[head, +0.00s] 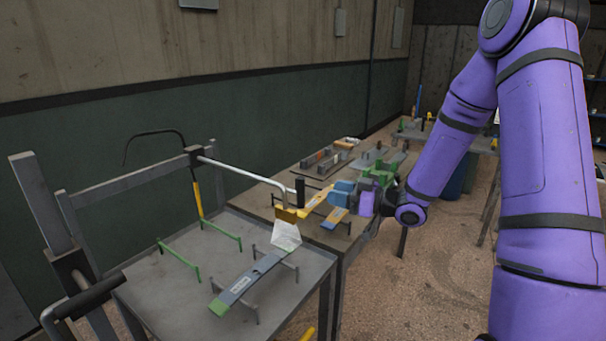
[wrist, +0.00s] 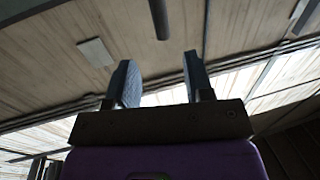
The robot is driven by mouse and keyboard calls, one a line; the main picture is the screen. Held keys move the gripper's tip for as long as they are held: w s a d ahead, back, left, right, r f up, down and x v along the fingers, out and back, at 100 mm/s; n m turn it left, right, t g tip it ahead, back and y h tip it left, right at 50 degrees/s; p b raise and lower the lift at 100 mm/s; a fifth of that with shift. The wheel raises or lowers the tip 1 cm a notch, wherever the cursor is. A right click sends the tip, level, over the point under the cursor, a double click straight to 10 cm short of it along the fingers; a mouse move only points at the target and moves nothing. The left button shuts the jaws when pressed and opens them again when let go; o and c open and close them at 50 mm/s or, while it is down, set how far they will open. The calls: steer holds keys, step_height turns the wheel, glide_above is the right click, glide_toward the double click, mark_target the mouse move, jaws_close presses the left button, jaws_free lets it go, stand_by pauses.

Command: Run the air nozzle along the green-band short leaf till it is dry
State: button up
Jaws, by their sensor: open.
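A grey-blue leaf with a green end and a pale label (head: 240,286) lies on two low supports on the near metal bench. A brass-coloured nozzle (head: 286,215) hangs on a bent metal pipe above the leaf's far end. A pale white cone (head: 287,236) spreads from under the nozzle and hides that end. I cannot tell whether the leaf is wet. My gripper (head: 343,194) is over the table behind, right of the nozzle and apart from it and from the leaf. In the wrist view my gripper (wrist: 160,82) is open, with nothing between its fingers.
An empty green rack (head: 200,252) stands on the same bench. Yellow leaves (head: 317,202) lie on the table behind, near a black post (head: 300,190) and green blocks (head: 380,174). A metal frame with a black handle (head: 90,290) edges the bench at left.

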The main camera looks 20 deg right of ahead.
mark_target(300, 193)
steer(key=shift+s, duration=0.15)
steer(key=x, duration=1.1)
steer(key=shift+d, duration=0.1)
jaws_close()
